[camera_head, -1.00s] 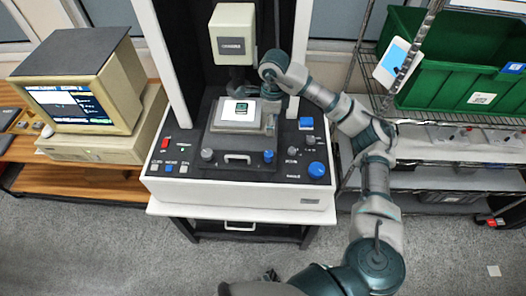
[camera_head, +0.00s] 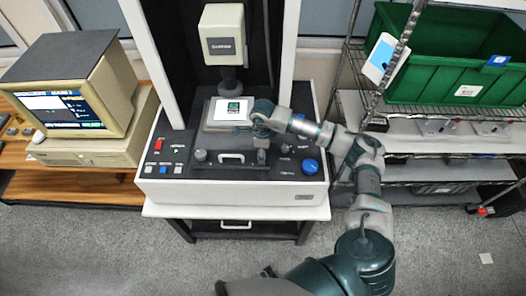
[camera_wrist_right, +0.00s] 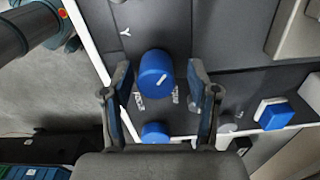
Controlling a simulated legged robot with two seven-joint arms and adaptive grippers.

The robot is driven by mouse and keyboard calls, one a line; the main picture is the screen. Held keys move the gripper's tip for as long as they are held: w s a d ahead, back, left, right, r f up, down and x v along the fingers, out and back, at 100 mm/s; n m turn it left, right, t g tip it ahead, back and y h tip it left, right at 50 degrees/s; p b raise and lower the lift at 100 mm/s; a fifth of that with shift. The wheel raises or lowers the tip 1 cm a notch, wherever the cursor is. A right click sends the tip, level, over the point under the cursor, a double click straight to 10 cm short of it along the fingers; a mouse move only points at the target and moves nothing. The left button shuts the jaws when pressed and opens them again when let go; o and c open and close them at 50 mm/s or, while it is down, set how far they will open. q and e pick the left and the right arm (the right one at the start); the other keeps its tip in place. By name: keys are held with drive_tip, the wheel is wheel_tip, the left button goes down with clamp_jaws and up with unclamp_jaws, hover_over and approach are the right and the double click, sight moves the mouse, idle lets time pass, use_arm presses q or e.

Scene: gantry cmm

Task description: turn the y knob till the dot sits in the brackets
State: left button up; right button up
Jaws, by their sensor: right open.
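In the right wrist view a round blue knob (camera_wrist_right: 157,70) with a white line on its top stands on the dark panel, beside a white letter Y. My right gripper (camera_wrist_right: 160,75) is open. Its two fingertips are on either side of this knob, with a visible gap at each side. In the head view my right gripper (camera_head: 262,155) reaches down to the front right of the black control panel (camera_head: 210,171) and hides the knob under it. The monitor screen (camera_head: 62,108) at left is lit. Its dot and brackets are too small to make out. My left gripper is not in view.
The probe column head (camera_head: 222,35) hangs above a plate with a white card (camera_head: 230,109).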

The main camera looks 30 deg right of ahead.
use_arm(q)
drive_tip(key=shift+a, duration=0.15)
use_arm(e)
drive_tip(key=shift+a, duration=0.25)
drive_tip(key=shift+a, duration=0.1)
drive_tip(key=shift+c, duration=1.3)
clamp_jaws()
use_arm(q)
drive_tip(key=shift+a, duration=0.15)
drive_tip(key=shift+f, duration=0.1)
use_arm(e)
drive_tip(key=shift+m, duration=0.3)
